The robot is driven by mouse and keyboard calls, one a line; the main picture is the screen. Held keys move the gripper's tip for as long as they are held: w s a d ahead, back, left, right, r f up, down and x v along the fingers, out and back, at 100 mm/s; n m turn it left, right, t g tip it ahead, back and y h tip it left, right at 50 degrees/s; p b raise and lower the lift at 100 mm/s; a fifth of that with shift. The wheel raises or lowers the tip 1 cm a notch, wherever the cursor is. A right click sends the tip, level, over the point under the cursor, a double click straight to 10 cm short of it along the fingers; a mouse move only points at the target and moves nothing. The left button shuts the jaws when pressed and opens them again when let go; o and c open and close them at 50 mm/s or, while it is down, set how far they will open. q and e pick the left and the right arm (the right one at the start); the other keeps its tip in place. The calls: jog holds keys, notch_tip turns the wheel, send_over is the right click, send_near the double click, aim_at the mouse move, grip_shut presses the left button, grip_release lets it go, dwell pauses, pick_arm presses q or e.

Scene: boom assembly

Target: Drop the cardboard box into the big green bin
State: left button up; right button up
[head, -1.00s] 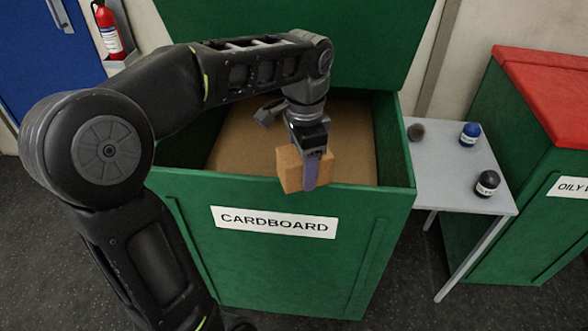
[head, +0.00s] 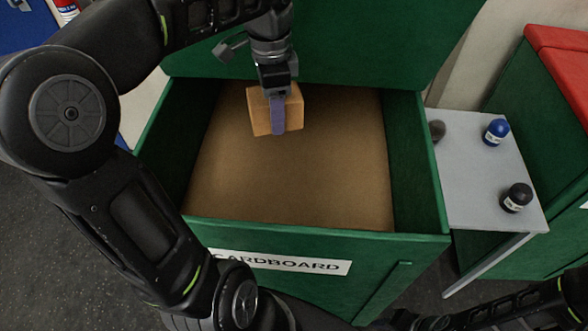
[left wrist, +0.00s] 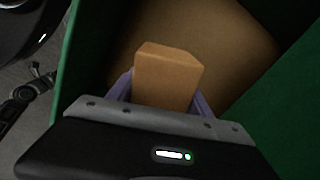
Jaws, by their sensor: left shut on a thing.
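The small orange-brown cardboard box (head: 293,109) is held in my left gripper (head: 278,118), above the open top of the big green bin (head: 440,190). The bin carries a CARDBOARD label on its front, and its green lid stands raised at the back. A brown surface fills the inside of the bin, below the box. In the left wrist view the box (left wrist: 168,80) sits between the two purple fingers, with the brown surface beyond it. My right gripper is not clearly in view; only part of a dark arm shows at the bottom right.
A grey side table (head: 480,190) stands right of the bin, with a blue-capped bottle (head: 495,132), a black bottle (head: 516,198) and a dark round object (head: 437,130). A green bin with a red lid (head: 560,50) stands at the far right.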

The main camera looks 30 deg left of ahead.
pick_arm(q)
jog(key=shift+d, duration=0.1)
jog(key=shift+f, duration=0.1)
notch_tip(320, 180, down, 6)
jog(key=b, duration=0.5)
jog(key=o, duration=1.4)
